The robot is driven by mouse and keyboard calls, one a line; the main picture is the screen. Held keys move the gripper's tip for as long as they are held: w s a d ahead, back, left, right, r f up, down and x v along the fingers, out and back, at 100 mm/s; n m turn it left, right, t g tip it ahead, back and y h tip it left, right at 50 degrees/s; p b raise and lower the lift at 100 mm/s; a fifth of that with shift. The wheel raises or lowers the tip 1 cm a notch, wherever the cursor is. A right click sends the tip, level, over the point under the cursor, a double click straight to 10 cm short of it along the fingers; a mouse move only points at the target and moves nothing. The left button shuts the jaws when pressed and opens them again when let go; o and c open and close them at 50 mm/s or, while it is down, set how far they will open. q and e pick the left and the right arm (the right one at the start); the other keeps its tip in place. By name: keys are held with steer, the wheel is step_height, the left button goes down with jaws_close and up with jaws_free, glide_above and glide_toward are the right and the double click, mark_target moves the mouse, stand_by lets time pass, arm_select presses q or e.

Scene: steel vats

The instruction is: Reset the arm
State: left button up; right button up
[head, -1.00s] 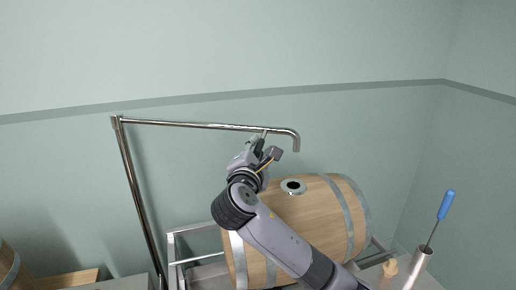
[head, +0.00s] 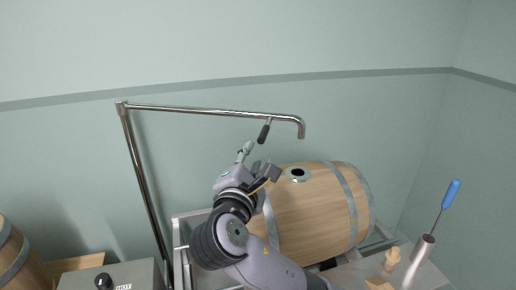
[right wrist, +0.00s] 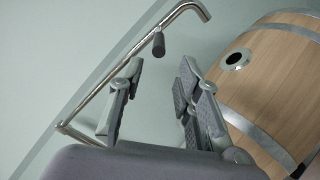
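My right gripper (head: 256,162) is in front of the barrel's left end in the head view, below the steel pipe's dark handle. In the right wrist view its two fingers (right wrist: 152,88) stand apart with nothing between them. The steel pipe (head: 205,111) runs across the wall and bends down at its right end. Its dark handle (head: 264,132) hangs clear of the fingers; it also shows in the right wrist view (right wrist: 158,45). My left gripper is not in view.
A wooden barrel (head: 318,215) with a metal-rimmed hole on top lies on a steel frame right of my arm. A blue-handled tool (head: 451,194) stands in a metal cylinder (head: 420,256) at right. A box marked HOT (head: 140,277) and another barrel (head: 14,258) are at lower left.

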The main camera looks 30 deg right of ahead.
steer(key=shift+s+a, duration=0.2)
steer(key=shift+s, duration=0.1)
